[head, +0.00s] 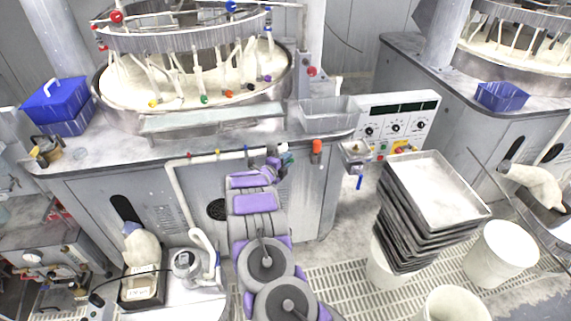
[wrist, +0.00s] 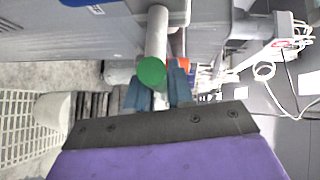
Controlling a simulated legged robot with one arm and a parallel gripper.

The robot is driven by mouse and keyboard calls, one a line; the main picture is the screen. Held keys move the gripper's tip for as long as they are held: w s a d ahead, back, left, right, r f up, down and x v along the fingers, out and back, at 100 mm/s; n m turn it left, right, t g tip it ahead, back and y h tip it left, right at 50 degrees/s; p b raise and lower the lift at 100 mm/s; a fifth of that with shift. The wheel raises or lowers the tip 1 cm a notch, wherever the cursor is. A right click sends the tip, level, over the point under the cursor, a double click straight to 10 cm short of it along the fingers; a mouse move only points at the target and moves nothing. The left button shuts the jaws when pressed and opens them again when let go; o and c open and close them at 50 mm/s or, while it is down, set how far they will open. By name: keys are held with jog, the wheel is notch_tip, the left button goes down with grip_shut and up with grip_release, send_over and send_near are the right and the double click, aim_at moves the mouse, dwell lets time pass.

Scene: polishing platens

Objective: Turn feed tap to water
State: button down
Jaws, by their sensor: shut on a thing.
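The feed pipe (head: 175,185) runs along the front of the near polishing machine, with small red and blue marks along it. The feed tap (head: 283,147) is at its right end, a whitish fitting partly hidden by my gripper (head: 277,163). In the wrist view, the tap's pale tube with a round green end (wrist: 152,71) stands between the two blue-grey fingers of my gripper (wrist: 158,90). The fingers are shut on a pale part just below the green end, mostly hidden by them. I cannot tell which way the tap is set.
A control panel (head: 396,127) and an orange-capped fitting (head: 317,148) are right of my gripper. A stack of metal trays (head: 437,192) and white buckets (head: 500,253) stand on the lower right. A blue box (head: 57,103) sits on the left bench. Floor grating lies below.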

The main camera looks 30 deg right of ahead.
jog(key=shift+s, duration=0.1)
dwell(0.6)
jog(key=c, duration=1.1)
grip_release()
jog(key=shift+r+h, duration=0.1)
jog(key=shift+h, duration=0.2)
jog(key=p+v, duration=0.1)
jog(key=v, duration=1.6)
jog(key=shift+a, duration=0.2)
